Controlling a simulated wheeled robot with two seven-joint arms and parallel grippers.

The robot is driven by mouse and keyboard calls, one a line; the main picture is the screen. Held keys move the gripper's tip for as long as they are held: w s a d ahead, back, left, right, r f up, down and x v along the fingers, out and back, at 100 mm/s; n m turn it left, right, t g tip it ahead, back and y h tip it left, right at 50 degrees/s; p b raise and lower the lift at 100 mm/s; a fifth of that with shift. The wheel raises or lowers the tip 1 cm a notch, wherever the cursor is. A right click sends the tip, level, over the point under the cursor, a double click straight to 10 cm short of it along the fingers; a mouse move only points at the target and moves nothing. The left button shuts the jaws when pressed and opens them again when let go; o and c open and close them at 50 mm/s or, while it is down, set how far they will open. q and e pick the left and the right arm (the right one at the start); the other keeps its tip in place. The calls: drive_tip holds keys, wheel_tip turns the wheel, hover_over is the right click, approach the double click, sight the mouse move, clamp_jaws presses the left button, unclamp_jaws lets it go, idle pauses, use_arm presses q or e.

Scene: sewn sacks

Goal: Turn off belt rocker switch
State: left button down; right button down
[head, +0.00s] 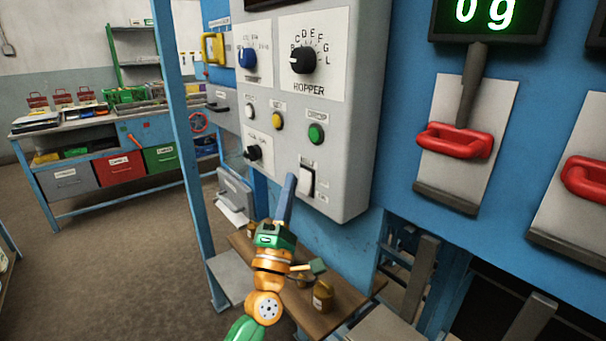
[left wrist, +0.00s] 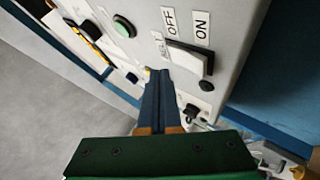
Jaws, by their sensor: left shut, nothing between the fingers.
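The belt rocker switch (head: 306,182) is a white rocker in a dark frame, low on the grey control panel (head: 345,190). In the left wrist view the rocker (left wrist: 188,60) stands out from the panel, with an OFF label (left wrist: 170,22) and an ON label (left wrist: 201,27) beside it and a partly covered BELT label (left wrist: 158,44). My left gripper (head: 290,178) is shut and empty, its blue fingers pointing up just left of the switch. In the left wrist view its fingertips (left wrist: 158,74) are close to the rocker's near end; I cannot tell whether they touch. My right gripper is not in view.
The panel also carries a green button (head: 316,133), a yellow button (head: 277,121), a black HOPPER knob (head: 303,60) and a blue knob (head: 247,57). Red handles (head: 455,141) are at right. A blue post (head: 184,130) stands left; a wooden shelf (head: 325,318) lies below.

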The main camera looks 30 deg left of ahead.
use_arm(q)
drive_tip(key=s, duration=0.1)
drive_tip(key=s+a, duration=0.1)
drive_tip(key=s, duration=0.2)
drive_tip(key=shift+s+a+f, duration=0.3)
drive_tip(key=shift+a, duration=0.1)
idle(0.4)
